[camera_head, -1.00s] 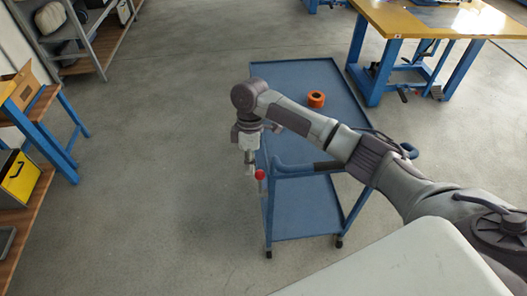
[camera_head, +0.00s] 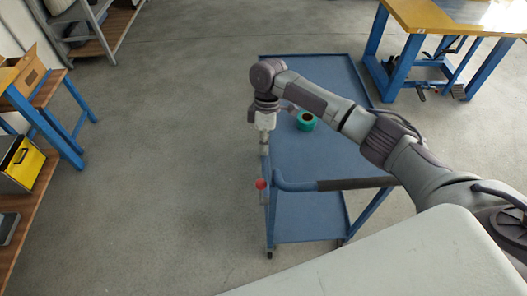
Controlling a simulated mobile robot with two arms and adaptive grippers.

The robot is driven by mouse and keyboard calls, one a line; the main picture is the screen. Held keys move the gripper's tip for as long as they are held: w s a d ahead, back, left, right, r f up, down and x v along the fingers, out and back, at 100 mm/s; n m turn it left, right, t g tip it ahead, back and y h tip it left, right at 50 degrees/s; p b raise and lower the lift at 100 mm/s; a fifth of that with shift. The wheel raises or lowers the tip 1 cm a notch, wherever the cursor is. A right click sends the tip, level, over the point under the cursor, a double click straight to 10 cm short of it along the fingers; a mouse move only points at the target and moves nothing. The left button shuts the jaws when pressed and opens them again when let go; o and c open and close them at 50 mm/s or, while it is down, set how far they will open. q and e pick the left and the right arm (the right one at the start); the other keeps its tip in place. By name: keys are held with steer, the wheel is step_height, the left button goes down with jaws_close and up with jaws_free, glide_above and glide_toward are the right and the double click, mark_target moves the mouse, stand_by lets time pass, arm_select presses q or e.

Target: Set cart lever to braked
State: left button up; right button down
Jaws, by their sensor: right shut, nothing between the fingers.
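The blue cart (camera_head: 335,150) stands in the middle, with a dark handle bar (camera_head: 355,184) across its near end. The cart lever shows as a red knob (camera_head: 261,184) at the near left corner post, beside the handle's bent end. The lever's arm is too small to read clearly, so I cannot tell its setting. My right gripper (camera_head: 264,150) points down just above and behind the knob, along the cart's left edge. Its fingers are closed and hold nothing. A gap shows between fingertips and knob. My left gripper is out of view.
A green tape roll (camera_head: 306,121) lies on the cart's top tray. A yellow-topped workbench (camera_head: 430,18) stands at the back right. A shelf unit (camera_head: 100,35) and a bench with a yellow case (camera_head: 22,168) line the left. The floor left of the cart is clear.

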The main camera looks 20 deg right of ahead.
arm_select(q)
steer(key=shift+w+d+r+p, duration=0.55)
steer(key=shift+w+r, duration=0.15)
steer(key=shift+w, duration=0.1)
arm_select(e)
steer(key=x, duration=0.8)
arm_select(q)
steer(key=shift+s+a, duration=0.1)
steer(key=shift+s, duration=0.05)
arm_select(e)
steer(key=shift+s+f, duration=0.1)
